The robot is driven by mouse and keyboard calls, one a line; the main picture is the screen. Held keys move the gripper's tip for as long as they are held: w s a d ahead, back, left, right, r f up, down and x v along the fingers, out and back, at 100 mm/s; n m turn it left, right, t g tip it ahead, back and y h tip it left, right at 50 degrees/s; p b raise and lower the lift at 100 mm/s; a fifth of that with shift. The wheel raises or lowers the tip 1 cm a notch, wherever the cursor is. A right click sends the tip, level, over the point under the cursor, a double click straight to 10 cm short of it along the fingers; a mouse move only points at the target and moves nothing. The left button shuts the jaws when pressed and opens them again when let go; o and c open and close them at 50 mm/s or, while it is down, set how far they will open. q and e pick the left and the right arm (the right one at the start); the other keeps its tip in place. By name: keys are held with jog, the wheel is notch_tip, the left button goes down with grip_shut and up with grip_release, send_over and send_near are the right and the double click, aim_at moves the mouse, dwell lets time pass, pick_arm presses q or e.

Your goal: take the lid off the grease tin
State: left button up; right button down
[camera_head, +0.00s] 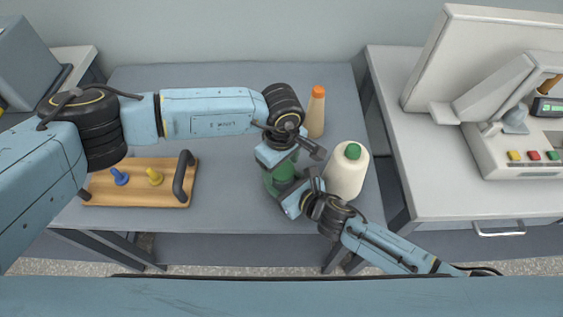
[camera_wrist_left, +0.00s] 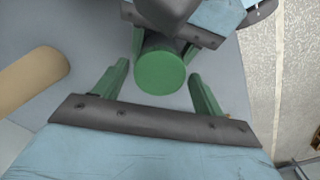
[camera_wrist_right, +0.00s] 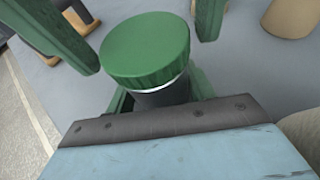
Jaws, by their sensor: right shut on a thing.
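The grease tin has a dark body (camera_wrist_right: 165,97) and a round green lid (camera_wrist_right: 145,48), with a thin bright line beneath the lid. The lid also shows from above in the left wrist view (camera_wrist_left: 160,72). My right gripper (camera_head: 293,192) is shut on the tin's body, below the lid. My left gripper (camera_head: 280,168) is open above the tin, with its two green fingers on either side of the lid and gaps showing between. In the head view the two grippers largely hide the tin.
A cream bottle with a green cap (camera_head: 345,174) stands close right of the grippers. A tan bottle with an orange cap (camera_head: 314,114) stands behind. A wooden tray (camera_head: 137,191) with blue and yellow pieces lies left. Table between tray and grippers is clear.

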pick_arm(q)
jog(key=c, duration=0.8)
jog(key=shift+o, duration=0.2)
jog(key=n, duration=0.8)
jog(key=shift+n, duration=0.4)
jog(key=n, duration=0.3)
jog(key=shift+n, duration=0.4)
jog(key=n, duration=0.3)
jog(key=shift+n, duration=0.3)
jog(key=shift+r, duration=0.2)
jog(key=shift+r, duration=0.95)
